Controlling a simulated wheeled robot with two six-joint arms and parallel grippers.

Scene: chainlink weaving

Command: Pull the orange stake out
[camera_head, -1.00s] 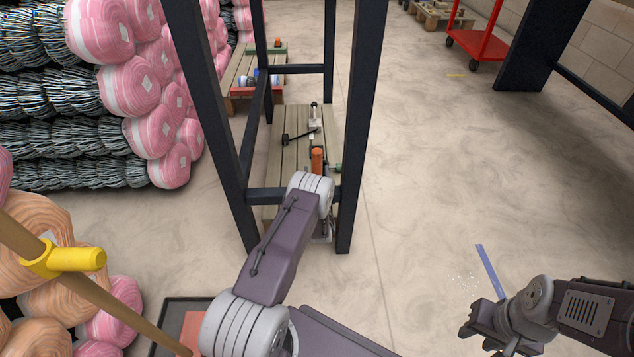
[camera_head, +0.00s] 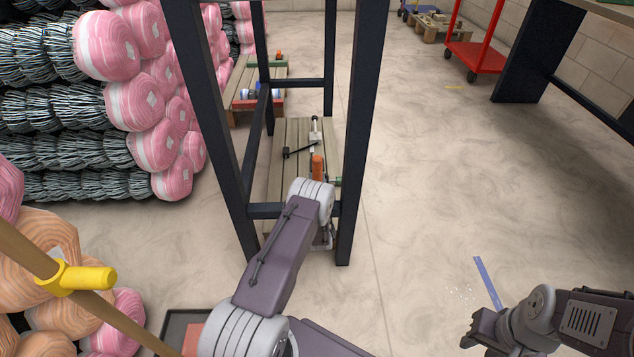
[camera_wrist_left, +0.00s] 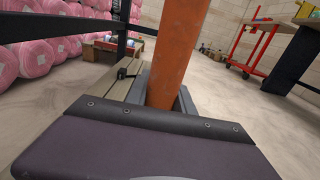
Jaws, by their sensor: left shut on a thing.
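The orange stake (camera_head: 318,168) stands upright behind the wrist of my left arm, at the near end of a wooden pallet inside the dark frame. In the left wrist view the stake (camera_wrist_left: 178,45) rises tall and slightly tilted from just beyond the dark gripper housing. My left gripper (camera_head: 325,236) is mostly hidden by its own arm in the head view; it is shut on the stake. The stake's lower end is hidden. My right gripper (camera_head: 482,330) hangs at the lower right, over bare floor and far from the stake; its jaw gap is unclear.
Dark posts (camera_head: 362,130) stand close on both sides of my left arm. The wooden pallet (camera_head: 288,185) holds a black tool (camera_head: 297,151) beyond the stake. Pink-ended rolls (camera_head: 140,95) fill the left. A red cart (camera_head: 473,55) is far right. The middle floor is clear.

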